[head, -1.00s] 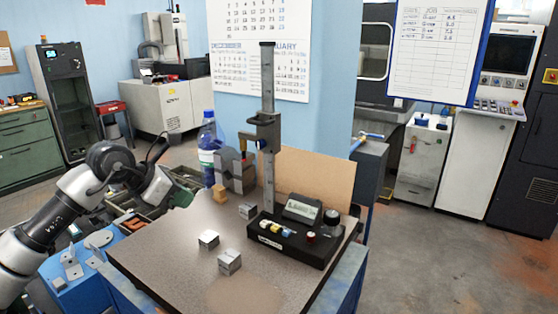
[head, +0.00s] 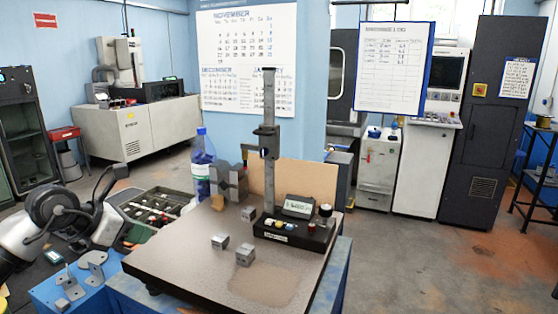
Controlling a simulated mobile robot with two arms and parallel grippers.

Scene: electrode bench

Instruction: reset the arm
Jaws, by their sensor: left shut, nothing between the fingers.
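My left arm comes in from the left edge, bent, beside the bench's left side. My left gripper (head: 122,236) is at the end of it, small and dark against the crate behind. It is shut and holds nothing. It is apart from the things on the bench top (head: 185,262). My right gripper is not in view.
On the bench stand a height gauge (head: 269,160) with a black base, several small blocks (head: 245,254), a dark V-shaped block (head: 228,182) and a blue-capped bottle (head: 201,165). A blue stand with metal brackets (head: 92,267) and a crate of parts (head: 153,207) lie left. The bench's front is clear.

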